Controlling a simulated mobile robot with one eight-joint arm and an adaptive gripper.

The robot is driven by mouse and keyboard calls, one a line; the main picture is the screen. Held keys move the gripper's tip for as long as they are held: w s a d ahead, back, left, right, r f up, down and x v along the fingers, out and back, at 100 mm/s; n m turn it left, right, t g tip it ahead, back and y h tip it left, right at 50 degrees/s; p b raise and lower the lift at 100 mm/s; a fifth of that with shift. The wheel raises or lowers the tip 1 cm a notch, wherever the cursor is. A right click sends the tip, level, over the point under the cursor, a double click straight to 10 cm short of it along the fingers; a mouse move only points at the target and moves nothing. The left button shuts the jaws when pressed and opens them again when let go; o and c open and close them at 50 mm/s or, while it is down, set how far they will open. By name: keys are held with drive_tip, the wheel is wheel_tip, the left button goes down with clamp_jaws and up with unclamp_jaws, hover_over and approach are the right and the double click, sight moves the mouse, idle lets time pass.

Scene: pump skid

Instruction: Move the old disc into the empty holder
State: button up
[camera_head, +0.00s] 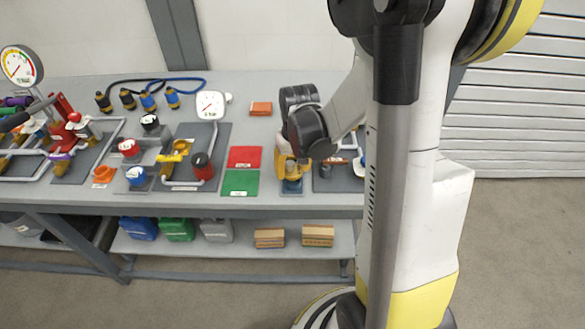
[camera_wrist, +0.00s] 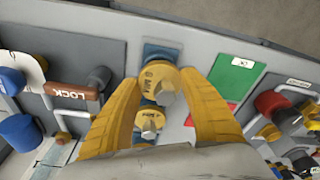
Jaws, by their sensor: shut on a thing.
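In the wrist view, the yellow fingers of my gripper (camera_wrist: 163,84) are closed on a brass-coloured disc with a grey hexagonal knob, which I take to be the old disc (camera_wrist: 158,72). Its lettering is too small to read surely. A second, similar disc (camera_wrist: 149,122) sits between the fingers, nearer the palm, and looks smaller and lower. A blue holder plate (camera_wrist: 160,53) shows beyond the held disc; its seat there is partly hidden. In the head view my gripper (camera_head: 291,172) points down over the blue plate (camera_head: 291,188) at the bench's front; the discs are mostly hidden.
Red (camera_head: 245,157) and green (camera_head: 240,183) mats lie left of my gripper. A lockout panel with a brown LOCK tag (camera_wrist: 73,92) stands close on the other side. Pipes and valves (camera_head: 170,155) fill the bench further left. The bench's front edge is close.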

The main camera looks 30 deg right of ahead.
drive_tip(key=shift+f+b, duration=1.55)
drive_tip(key=shift+f, duration=0.15)
drive_tip(key=o, duration=1.3)
drive_tip(key=shift+r, duration=0.1)
drive_tip(key=r, duration=0.4)
drive_tip(key=s+r, duration=0.1)
drive_tip(key=r, duration=0.6)
drive_tip(key=shift+s+a+r, duration=0.2)
drive_tip(key=shift+s+r, duration=0.15)
drive_tip(key=shift+r, duration=0.05)
drive_tip(key=s+a+r+n+t, duration=0.1)
drive_tip(key=s+a+r+t, duration=0.1)
drive_tip(key=s+a, duration=0.2)
drive_tip(key=s+a+r+n+t, duration=0.1)
drive_tip(key=s+a+r+t, duration=0.2)
drive_tip(key=a, duration=0.6)
drive_tip(key=shift+s+r+t, duration=0.3)
drive_tip(key=shift+s, duration=0.75)
